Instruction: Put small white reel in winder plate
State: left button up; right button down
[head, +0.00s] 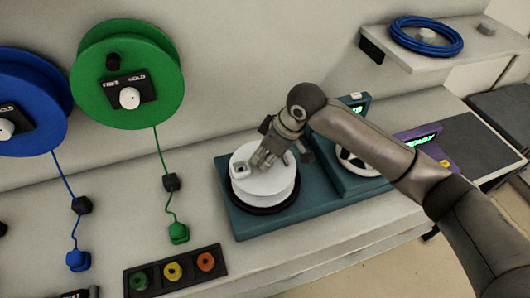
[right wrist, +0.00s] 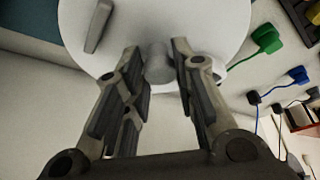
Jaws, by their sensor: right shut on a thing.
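The small white reel (head: 250,188) sits at or just above the round black winder plate (head: 262,209) on the teal machine, roughly level. I cannot tell whether it touches the plate. My right gripper (head: 265,160) comes down from above and is shut on the knob on top of the reel. The right wrist view shows the knob (right wrist: 158,66) between the two fingers (right wrist: 158,58), with the reel's white face (right wrist: 200,20) beyond. The middle of the plate is hidden under the reel. My left gripper is not in view.
A teal unit with a white-rimmed wheel (head: 359,166) stands right of the reel. A strip with green, yellow and red buttons (head: 175,271) lies front left. Green (head: 165,65) and blue (head: 58,85) wall reels hang left. A shelf with blue cable (head: 426,43) is upper right.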

jog(key=c, duration=1.2)
grip_release()
jog(key=shift+f, duration=0.1)
jog(key=b+v, duration=0.1)
jog(key=v, duration=1.1)
jog(key=shift+b, duration=0.3)
